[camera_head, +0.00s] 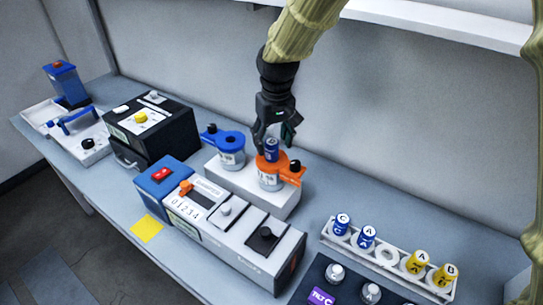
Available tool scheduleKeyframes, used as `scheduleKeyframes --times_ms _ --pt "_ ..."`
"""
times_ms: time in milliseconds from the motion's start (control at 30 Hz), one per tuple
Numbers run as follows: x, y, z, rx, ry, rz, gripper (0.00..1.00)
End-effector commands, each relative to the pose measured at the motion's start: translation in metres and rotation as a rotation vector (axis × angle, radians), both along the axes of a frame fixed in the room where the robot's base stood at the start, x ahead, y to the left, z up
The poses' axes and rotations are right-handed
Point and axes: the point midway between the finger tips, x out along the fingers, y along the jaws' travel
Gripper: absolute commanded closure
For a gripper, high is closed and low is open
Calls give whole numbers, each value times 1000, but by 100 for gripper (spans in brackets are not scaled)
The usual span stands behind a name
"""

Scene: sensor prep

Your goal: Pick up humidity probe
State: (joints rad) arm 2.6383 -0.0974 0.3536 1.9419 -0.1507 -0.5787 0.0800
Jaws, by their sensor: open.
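My gripper (273,142) points down over a white block, its fingers apart on either side of a small blue cylinder (272,152). The cylinder stands upright in the orange collar (291,174) of a pale jar (269,182), and I take it to be the humidity probe, though no readable label confirms this. Whether the fingers touch it cannot be told. Similar labelled cylinders stand in a white rack at the lower right: two blue ones (341,224) (366,237) and two yellow ones (417,262) (443,275). One rack hole between them is empty.
A second jar with a blue collar (230,147) stands close left on the white block (239,183). A grey device (227,229) with knobs lies in front, a black box (150,127) at left. A wall shelf (430,20) is behind my arm.

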Motion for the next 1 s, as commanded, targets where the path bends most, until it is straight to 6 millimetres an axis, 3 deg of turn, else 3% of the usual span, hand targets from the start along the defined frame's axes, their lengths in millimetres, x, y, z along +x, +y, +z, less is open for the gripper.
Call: scheduleKeyframes --times_ms 233,533,833,1000 --pt "2 2 -21 -1 2 1 42" --pt "3 2 -23 0 0 1 42" --pt "3 2 -23 0 0 1 96" --pt "3 2 -23 0 0 1 100"
